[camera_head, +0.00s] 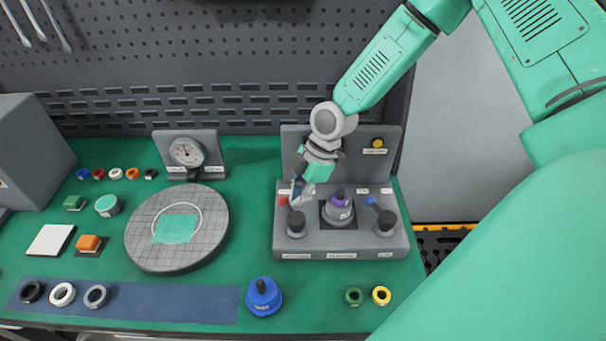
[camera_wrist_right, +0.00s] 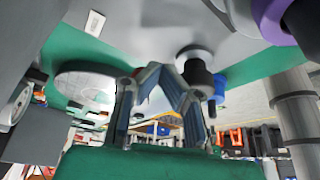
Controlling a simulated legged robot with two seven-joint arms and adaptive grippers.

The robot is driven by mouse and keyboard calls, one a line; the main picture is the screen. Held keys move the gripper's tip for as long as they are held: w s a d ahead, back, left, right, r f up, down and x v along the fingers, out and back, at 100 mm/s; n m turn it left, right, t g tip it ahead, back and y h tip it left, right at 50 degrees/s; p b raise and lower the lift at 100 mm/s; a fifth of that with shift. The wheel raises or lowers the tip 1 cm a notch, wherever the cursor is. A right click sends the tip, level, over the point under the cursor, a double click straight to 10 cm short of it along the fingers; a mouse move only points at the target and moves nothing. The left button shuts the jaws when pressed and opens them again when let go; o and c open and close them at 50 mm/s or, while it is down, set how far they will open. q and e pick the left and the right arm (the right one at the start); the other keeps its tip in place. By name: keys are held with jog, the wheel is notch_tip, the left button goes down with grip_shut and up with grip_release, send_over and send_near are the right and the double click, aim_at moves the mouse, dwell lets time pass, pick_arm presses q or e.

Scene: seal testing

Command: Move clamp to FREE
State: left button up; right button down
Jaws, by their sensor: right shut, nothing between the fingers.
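A grey test fixture (camera_head: 341,246) stands at the right of the bench. On it are a left black-knobbed post (camera_head: 296,222) with a red-tipped lever (camera_head: 283,201), and a right black-knobbed post (camera_head: 386,222) with a blue-tipped lever (camera_head: 370,201). The small labels are too blurred to tell which one reads FREE. My right gripper (camera_head: 297,194) is shut and empty, just above and beside the red-tipped lever; I cannot tell whether they touch. In the right wrist view its fingers (camera_wrist_right: 160,75) converge near a black knob (camera_wrist_right: 197,76). My left gripper is not in view.
A grey part with a purple top (camera_head: 340,204) sits between the posts. A blue knobbed part (camera_head: 263,297) stands in front of the fixture. A round gridded plate (camera_head: 150,252) and a dial gauge (camera_head: 187,152) are to the left. A back panel rises behind the gripper.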

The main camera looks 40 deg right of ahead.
jog(key=shift+a, duration=0.1)
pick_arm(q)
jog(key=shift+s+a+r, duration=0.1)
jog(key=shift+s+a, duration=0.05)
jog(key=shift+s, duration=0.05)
pick_arm(e)
jog(key=shift+w, duration=0.1)
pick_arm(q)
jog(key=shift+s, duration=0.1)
pick_arm(e)
jog(key=shift+r, duration=0.1)
jog(key=shift+w+r, duration=0.1)
jog(key=shift+r, duration=0.2)
notch_tip(320, 180, up, 9)
jog(key=shift+d, duration=0.2)
dwell(0.7)
